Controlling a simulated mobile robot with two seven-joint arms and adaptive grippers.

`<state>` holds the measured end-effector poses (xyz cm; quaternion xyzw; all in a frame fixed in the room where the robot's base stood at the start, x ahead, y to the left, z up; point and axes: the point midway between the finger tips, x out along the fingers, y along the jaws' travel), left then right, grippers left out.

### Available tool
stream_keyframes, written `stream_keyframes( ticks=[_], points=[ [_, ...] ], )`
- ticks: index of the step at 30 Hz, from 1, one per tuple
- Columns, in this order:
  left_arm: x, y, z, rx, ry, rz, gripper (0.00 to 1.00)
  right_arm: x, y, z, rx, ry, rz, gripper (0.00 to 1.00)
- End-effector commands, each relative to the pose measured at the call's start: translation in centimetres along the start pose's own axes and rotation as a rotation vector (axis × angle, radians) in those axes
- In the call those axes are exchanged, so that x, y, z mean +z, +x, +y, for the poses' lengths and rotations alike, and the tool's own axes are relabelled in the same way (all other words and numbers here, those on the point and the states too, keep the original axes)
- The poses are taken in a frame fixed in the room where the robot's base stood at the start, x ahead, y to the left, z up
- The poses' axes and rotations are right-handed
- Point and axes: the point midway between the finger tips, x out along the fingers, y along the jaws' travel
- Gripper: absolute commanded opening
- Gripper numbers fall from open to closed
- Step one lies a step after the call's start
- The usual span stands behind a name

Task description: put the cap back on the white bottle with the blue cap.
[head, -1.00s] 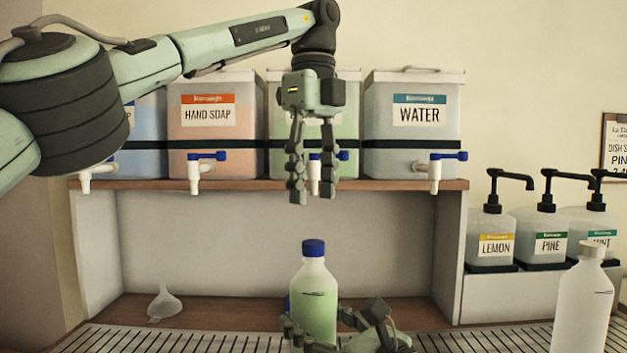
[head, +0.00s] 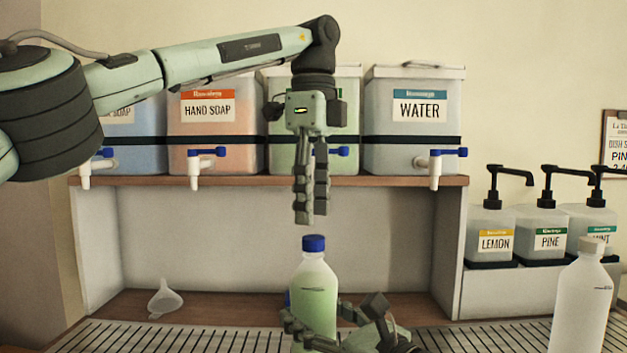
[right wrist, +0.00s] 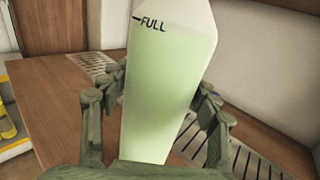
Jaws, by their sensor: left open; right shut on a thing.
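The white translucent bottle (head: 316,290) holds pale green liquid and stands upright at the front centre. The blue cap (head: 314,243) sits on its neck; I cannot tell whether it is screwed tight. My right gripper (head: 318,320) is shut on the bottle's lower body. In the right wrist view, its fingers lie on both sides of the bottle (right wrist: 165,85), which shows a "FULL" mark; its top is out of frame. My left gripper (head: 312,219) is open and empty, pointing down just above the cap, with a small gap between.
A shelf (head: 230,181) with several labelled dispensers and blue-handled taps stands behind. A funnel (head: 164,298) lies at left. Pump bottles (head: 495,237) and a white capped bottle (head: 582,300) stand at right. A slatted drain grate (head: 150,338) runs along the front.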

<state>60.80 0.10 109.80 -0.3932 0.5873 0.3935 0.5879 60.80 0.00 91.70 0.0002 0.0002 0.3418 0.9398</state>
Motion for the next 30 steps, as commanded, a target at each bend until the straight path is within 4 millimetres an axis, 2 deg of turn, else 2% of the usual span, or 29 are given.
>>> stream_keyframes(
  ticks=[3, 9, 20, 30],
  points=[
    [0.1, 2.0, 0.1, 0.002, 0.002, 0.001, 0.46, 0.0, 0.0, 0.0, 0.001, 0.001, 0.001, 0.00],
    [0.0, 3.9, 0.0, 0.000, 0.000, 0.001, 0.46, 0.0, 0.0, 0.0, 0.001, 0.001, 0.001, 0.00],
    [0.0, 4.3, 0.0, -0.001, 0.001, 0.001, 0.46, 0.0, 0.0, 0.0, 0.001, 0.001, 0.001, 0.00],
    [0.0, 4.3, 0.0, -0.001, 0.001, 0.001, 0.05, 0.0, 0.0, 0.1, 0.001, 0.001, 0.001, 0.00]
  ],
)
